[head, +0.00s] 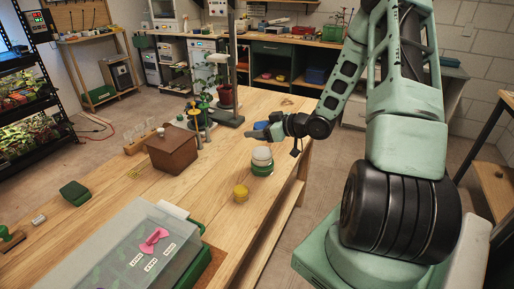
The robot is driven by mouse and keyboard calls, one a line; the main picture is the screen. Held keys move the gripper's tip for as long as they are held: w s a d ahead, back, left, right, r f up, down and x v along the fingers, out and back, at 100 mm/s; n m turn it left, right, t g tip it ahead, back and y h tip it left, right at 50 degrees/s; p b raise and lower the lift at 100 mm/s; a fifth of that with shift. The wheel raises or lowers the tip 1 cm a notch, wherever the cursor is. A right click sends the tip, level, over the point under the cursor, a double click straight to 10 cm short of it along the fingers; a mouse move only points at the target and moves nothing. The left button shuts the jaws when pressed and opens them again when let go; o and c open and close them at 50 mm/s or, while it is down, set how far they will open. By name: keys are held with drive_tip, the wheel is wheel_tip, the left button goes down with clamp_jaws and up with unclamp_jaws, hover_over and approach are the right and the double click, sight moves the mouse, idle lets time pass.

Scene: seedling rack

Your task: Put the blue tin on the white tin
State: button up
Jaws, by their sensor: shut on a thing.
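My gripper (262,132) reaches in from the right over the wooden table, its fingers pointing left. It is shut on the blue tin (261,125), which shows only partly behind the fingers. The white tin (262,153) sits on a green tin (262,169) near the table's right edge. The blue tin appears just above the white tin in the picture. From this one view I cannot tell whether it is straight above it or farther back, but a gap shows between them.
A yellow tin (241,193) stands in front of the stack. A brown wooden box (172,152) and a thin stand with a potted plant (226,96) are to the left and behind. A clear-lidded propagator (135,248) fills the near table. The table between box and tins is clear.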

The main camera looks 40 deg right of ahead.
sight(257, 150)
drive_tip(key=shift+f, duration=2.85)
drive_tip(key=shift+f, duration=0.2)
drive_tip(key=o, duration=1)
drive_tip(key=shift+r, duration=0.2)
drive_tip(key=v, duration=1.2)
drive_tip(key=shift+b, duration=0.35)
